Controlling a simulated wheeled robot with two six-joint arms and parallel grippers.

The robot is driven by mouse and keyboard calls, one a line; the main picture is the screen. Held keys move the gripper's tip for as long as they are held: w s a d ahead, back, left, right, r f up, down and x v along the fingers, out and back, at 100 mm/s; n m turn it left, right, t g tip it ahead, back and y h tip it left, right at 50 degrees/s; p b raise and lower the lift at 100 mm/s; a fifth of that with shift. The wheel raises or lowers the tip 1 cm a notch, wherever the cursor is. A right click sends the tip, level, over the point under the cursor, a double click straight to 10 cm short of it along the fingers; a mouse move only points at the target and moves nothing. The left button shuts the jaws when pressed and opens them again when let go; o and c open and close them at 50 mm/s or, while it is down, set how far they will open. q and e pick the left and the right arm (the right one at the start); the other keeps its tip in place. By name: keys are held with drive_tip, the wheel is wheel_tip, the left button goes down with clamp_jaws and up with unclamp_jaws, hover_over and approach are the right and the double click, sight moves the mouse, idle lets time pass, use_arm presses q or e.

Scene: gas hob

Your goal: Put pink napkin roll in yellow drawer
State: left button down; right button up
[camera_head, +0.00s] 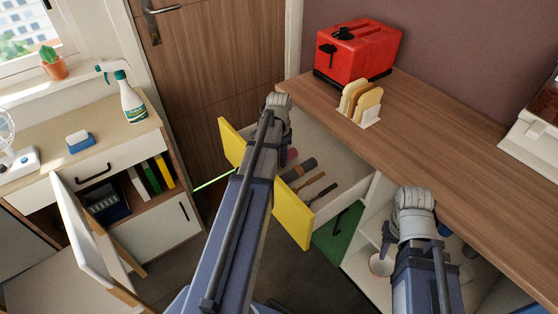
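The yellow drawer (293,216) is pulled open under the wooden counter, and my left arm crosses in front of its middle. In it, a pink rolled piece (291,155), probably the pink napkin roll, shows partly beside my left arm. A dark brown roll (301,169) and thin dark-handled utensils (318,190) lie beside it. My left arm reaches up over the drawer; its fingers are not visible. My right arm reaches up in front of the open cabinet below the counter; I cannot make out its fingertips or anything held.
A red toaster (358,48) and a rack of toast (360,103) stand on the counter (450,140). Below are a green panel (338,232) and a cabinet with a cup (381,264). A white chair (82,237) and a side cabinet (160,220) stand left. The counter's middle is clear.

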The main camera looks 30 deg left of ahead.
use_arm(q)
drive_tip(key=shift+f, duration=0.15)
drive_tip(key=shift+c, duration=2.1)
unclamp_jaws()
drive_tip(key=shift+r, duration=0.25)
wheel_tip(320, 180, up, 12)
drive_tip(key=p, duration=1.2)
drive_tip(key=s+d, duration=0.5)
drive_tip(key=d, duration=0.5)
drive_tip(key=s+d, duration=0.4)
drive_tip(key=d, duration=0.7)
drive_tip(key=s+d+y, duration=0.1)
drive_tip(key=s+d, duration=0.4)
drive_tip(key=d, duration=0.5)
drive_tip(key=shift+s+d+n, duration=0.15)
drive_tip(key=shift+s+n, duration=0.15)
drive_tip(key=shift+n, duration=0.1)
